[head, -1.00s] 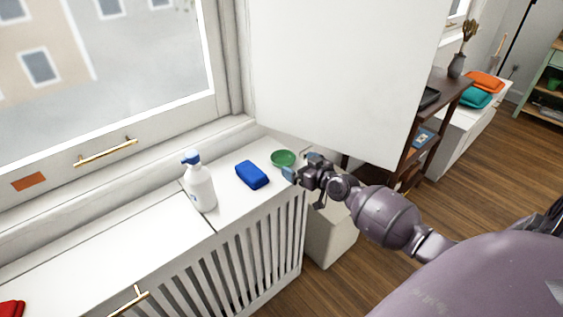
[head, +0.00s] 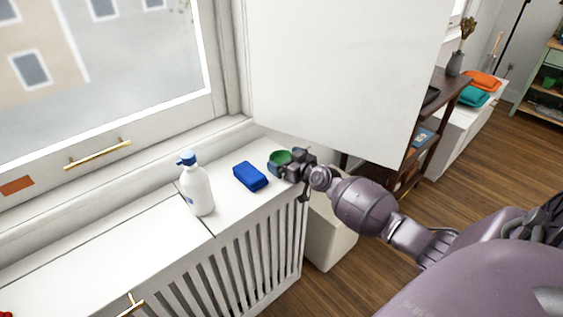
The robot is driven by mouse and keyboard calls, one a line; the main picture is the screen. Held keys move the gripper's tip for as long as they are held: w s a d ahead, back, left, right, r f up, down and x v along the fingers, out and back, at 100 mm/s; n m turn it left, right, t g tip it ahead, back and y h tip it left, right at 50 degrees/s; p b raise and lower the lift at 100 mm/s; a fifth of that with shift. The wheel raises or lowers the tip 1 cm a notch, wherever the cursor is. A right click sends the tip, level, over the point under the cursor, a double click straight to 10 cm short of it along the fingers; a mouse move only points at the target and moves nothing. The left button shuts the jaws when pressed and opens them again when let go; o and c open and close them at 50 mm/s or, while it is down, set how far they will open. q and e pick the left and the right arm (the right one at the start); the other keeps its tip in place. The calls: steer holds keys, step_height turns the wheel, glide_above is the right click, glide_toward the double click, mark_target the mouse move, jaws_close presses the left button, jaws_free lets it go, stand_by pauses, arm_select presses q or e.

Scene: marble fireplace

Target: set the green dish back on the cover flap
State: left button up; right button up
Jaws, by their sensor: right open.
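The green dish (head: 279,156) sits on the right end of the white radiator cover's top (head: 225,208), close to the wall side. A seam crosses the top and divides it into a left panel (head: 115,240), likely the flap, and a right part; the dish is on the right part. My right gripper (head: 278,166) reaches in from the right and is open at the dish, its fingers overlapping the dish's near and right side. I cannot tell whether they touch it. My left gripper is not in view.
A blue sponge-like block (head: 251,176) lies left of the dish. A large white panel (head: 345,75) hangs just above and behind my right gripper. The left panel is mostly clear.

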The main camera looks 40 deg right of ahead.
steer(key=c, duration=0.8)
steer(key=shift+c, duration=0.3)
steer(key=shift+r, duration=0.15)
